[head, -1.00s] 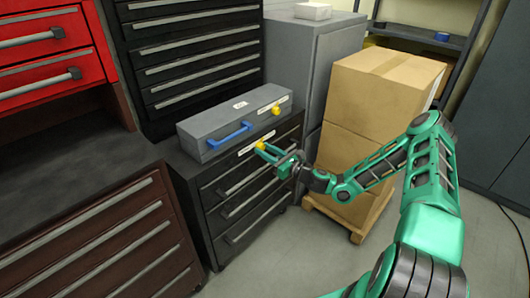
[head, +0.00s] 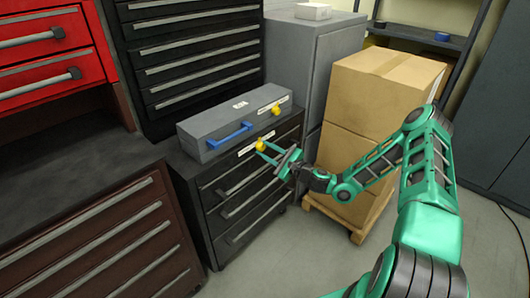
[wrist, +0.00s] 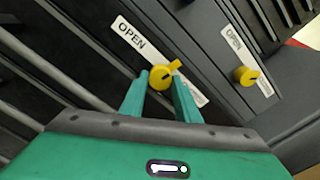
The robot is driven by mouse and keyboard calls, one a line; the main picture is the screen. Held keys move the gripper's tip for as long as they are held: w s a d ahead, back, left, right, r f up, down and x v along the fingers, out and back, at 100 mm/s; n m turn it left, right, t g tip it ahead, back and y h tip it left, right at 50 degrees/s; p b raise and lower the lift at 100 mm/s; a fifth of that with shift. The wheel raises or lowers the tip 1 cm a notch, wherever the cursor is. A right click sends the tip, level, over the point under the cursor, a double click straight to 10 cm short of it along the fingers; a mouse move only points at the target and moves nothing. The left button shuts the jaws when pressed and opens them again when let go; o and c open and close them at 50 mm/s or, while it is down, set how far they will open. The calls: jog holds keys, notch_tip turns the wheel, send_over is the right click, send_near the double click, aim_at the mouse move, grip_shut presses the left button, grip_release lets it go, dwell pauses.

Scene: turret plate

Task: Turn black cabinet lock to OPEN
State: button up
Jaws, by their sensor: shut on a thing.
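The black cabinet (head: 215,185) has a yellow lock knob (head: 260,145) at the top of its front, on a white label strip. In the wrist view the knob (wrist: 160,80) sits at my fingertips, its pointer tab toward the upper right, across the label. The word OPEN (wrist: 130,36) is at the label's upper-left end; the lower-right end is partly hidden by a finger. My gripper (head: 264,152) is shut on the knob, with one green finger on each side in the wrist view (wrist: 160,88).
A grey box (head: 225,122) with a blue handle (head: 230,135) stands on the cabinet. It has its own yellow knob (wrist: 246,76) and OPEN label. Stacked cardboard boxes (head: 375,95) stand to the right, close to my arm. Drawer bars (head: 242,180) run below the lock.

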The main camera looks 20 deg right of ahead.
jog(key=n, duration=0.5)
jog(key=shift+d+n, duration=0.1)
jog(key=shift+n, duration=0.3)
jog(key=n, duration=0.4)
jog(key=shift+f+n, duration=0.1)
jog(key=shift+n, duration=0.6)
jog(key=o, duration=1)
jog(key=shift+o, duration=0.2)
jog(key=v, duration=1)
jog(key=shift+s+d, duration=0.25)
